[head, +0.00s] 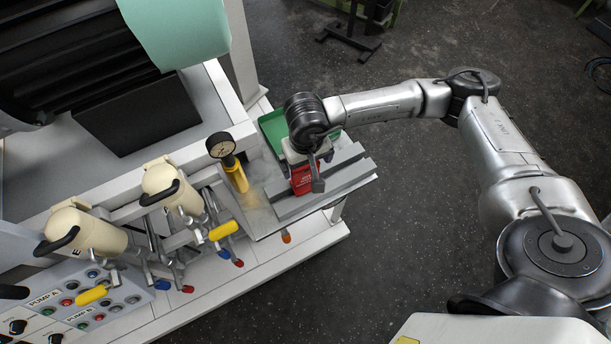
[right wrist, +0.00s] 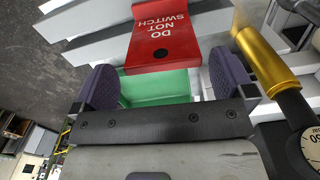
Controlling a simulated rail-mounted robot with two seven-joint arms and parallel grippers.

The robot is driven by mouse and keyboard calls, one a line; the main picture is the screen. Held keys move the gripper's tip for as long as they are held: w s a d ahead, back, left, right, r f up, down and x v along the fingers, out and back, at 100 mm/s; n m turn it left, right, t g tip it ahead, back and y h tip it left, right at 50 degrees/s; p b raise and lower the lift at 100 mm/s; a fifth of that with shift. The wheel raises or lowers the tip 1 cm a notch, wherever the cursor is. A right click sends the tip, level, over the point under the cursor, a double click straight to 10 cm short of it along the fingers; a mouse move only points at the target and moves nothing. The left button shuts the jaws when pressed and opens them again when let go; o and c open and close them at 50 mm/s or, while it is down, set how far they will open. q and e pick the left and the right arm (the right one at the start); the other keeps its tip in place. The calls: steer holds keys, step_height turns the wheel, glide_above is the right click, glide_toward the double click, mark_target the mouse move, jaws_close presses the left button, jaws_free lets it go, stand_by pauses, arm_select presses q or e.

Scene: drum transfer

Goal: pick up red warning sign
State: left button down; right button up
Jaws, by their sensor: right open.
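The red warning sign (head: 303,181), lettered "DO NOT SWITCH", stands in a grey grooved block (head: 350,172) on the bench's end shelf. In the right wrist view the sign (right wrist: 160,42) lies just ahead of my right gripper (right wrist: 165,80). The gripper's two purple-padded fingers are spread wide, one on each side of the sign's near edge, with nothing gripped. In the head view my right gripper (head: 309,168) is over the sign and hides part of it. My left gripper is in neither view.
A green tray (head: 272,127) lies behind the block. A pressure gauge with a yellow body (head: 236,175) stands to the left, close to the gripper; its yellow body also shows in the right wrist view (right wrist: 266,62). Cream pump units (head: 172,190) and valves are farther left.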

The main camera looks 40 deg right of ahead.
mark_target(305, 170)
steer(key=shift+a+f, duration=0.15)
steer(key=shift+f, duration=1.8)
steer(key=shift+c, duration=0.5)
steer(key=c, duration=0.7)
